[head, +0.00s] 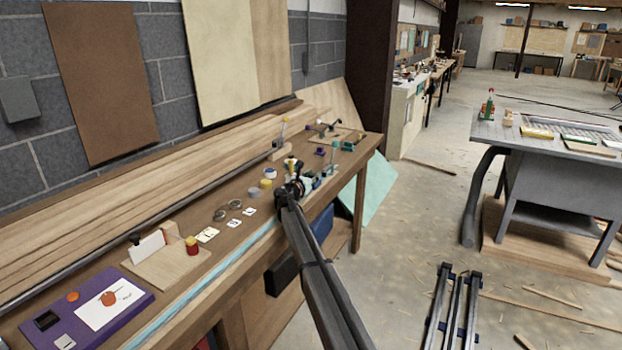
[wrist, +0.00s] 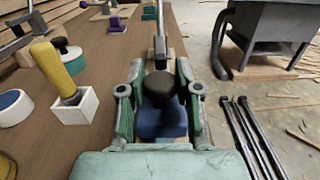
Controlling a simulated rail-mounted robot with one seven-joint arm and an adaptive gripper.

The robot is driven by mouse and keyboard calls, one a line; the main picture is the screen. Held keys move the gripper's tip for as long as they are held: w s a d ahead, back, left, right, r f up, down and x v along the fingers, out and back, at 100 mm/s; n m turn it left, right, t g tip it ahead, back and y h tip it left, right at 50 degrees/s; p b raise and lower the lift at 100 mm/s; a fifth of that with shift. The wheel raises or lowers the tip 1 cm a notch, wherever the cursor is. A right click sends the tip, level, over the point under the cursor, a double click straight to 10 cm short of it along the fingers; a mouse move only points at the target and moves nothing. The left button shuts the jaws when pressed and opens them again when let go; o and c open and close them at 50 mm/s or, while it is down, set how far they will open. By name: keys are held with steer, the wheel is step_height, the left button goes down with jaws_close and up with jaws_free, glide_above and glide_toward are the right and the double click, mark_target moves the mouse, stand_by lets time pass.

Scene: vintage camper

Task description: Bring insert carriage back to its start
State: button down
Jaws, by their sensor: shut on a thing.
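My gripper (wrist: 158,78) is shut on a black knob (wrist: 159,88) in the wrist view, one finger on each side of it. The knob stands on a blue block (wrist: 161,124), which looks like the insert carriage. The block's lower part and what it rests on are largely hidden by my gripper. A grey upright metal piece (wrist: 160,50) stands just beyond the knob. In the head view my gripper (head: 291,182) is at the front edge of the wooden workbench (head: 225,212), and it hides the carriage there.
Left of my gripper in the wrist view are a yellow-handled tool in a white cube (wrist: 75,102) and a white-and-blue round container (wrist: 13,107). A toggle clamp (head: 325,128) is farther along the bench. A grey machine table (head: 545,140) stands across open floor.

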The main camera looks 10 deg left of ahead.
steer(key=shift+w+d+r, duration=0.1)
steer(key=shift+w+d, duration=0.05)
steer(key=shift+w, duration=0.2)
steer(key=c, duration=1.2)
jaws_free()
steer(key=o, duration=0.4)
steer(key=shift+w+d, duration=0.1)
steer(key=shift+w, duration=0.1)
steer(key=shift+o, duration=0.2)
steer(key=shift+s, duration=0.1)
steer(key=v, duration=1.2)
